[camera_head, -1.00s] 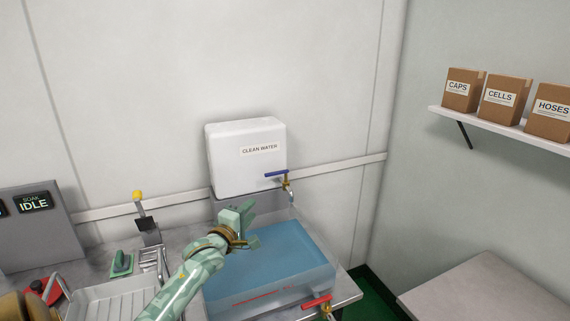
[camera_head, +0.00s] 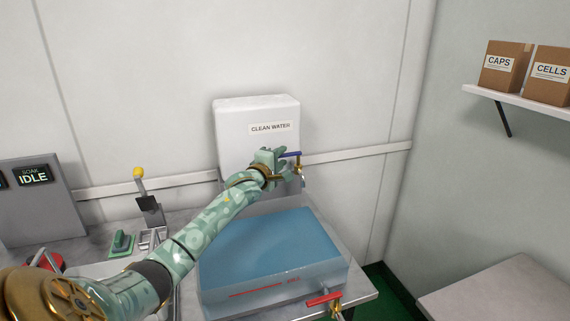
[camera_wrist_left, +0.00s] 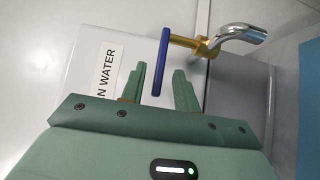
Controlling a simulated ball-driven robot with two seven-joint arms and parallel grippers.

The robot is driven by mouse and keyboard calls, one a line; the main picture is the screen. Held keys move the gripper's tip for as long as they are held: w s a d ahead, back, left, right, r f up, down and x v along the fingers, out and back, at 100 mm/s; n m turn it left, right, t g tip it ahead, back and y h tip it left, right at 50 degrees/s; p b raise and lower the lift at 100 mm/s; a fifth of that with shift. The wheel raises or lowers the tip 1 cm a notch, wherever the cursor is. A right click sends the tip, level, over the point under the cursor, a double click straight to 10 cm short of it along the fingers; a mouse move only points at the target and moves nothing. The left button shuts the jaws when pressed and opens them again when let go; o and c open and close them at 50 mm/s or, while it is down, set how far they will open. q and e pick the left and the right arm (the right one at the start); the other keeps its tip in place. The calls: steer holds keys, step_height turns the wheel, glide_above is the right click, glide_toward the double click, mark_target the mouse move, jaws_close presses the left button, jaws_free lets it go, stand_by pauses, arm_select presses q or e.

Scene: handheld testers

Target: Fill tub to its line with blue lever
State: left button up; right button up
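The blue lever (camera_head: 292,154) sits on the brass tap of the white clean-water tank (camera_head: 228,125) and lies crosswise, pointing left. In the left wrist view the lever (camera_wrist_left: 161,60) reaches between the fingers of my left gripper (camera_wrist_left: 158,82), which are open with a gap on both sides. My left gripper also shows in the head view (camera_head: 279,158). No stream shows at the metal spout (camera_wrist_left: 248,33). The clear tub (camera_head: 330,271) below holds blue water and has a red line (camera_head: 258,290) on its front. My right gripper is out of view.
A red-handled tap (camera_head: 323,299) is at the tub's front right. A yellow-knobbed lever (camera_head: 138,173), a green-handled tool (camera_head: 122,242) and a panel reading IDLE (camera_head: 34,176) stand left. A shelf (camera_head: 515,103) with boxes hangs right, above a bare grey surface (camera_head: 500,295).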

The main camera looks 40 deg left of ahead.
arm_select(q)
steer(key=shift+w+a+r, duration=0.1)
steer(key=shift+w+a, duration=0.15)
steer(key=shift+w, duration=0.45)
jaws_close()
